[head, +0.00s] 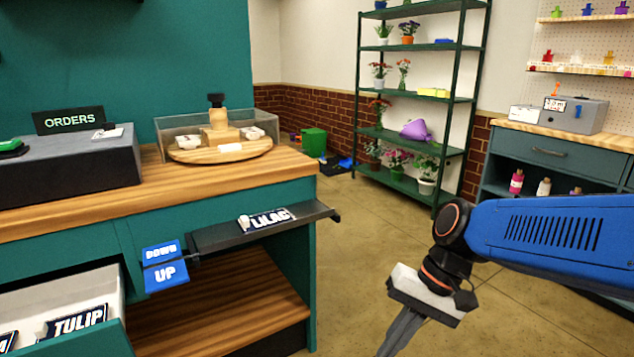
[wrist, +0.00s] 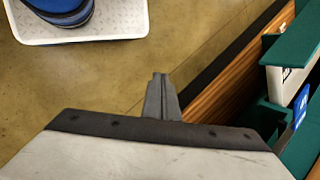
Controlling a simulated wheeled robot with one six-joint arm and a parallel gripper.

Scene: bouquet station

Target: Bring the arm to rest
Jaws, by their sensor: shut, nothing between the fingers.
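My gripper (head: 402,333) hangs at the lower right of the head view, at the end of my blue arm, pointing down and left. Its fingers are together with nothing between them. In the wrist view the closed fingers (wrist: 160,92) show over the floor, beside the counter front. My gripper is apart from the counter and from the pull-out shelf (head: 210,237) to its left. The fingertips' lower end is cut off by the head view's bottom edge.
An open drawer (head: 100,335) with a TULIP plate (head: 80,321) juts out at lower left. A green plant rack (head: 420,100) and a grey cabinet (head: 545,160) stand behind. Floor (head: 370,230) between is clear.

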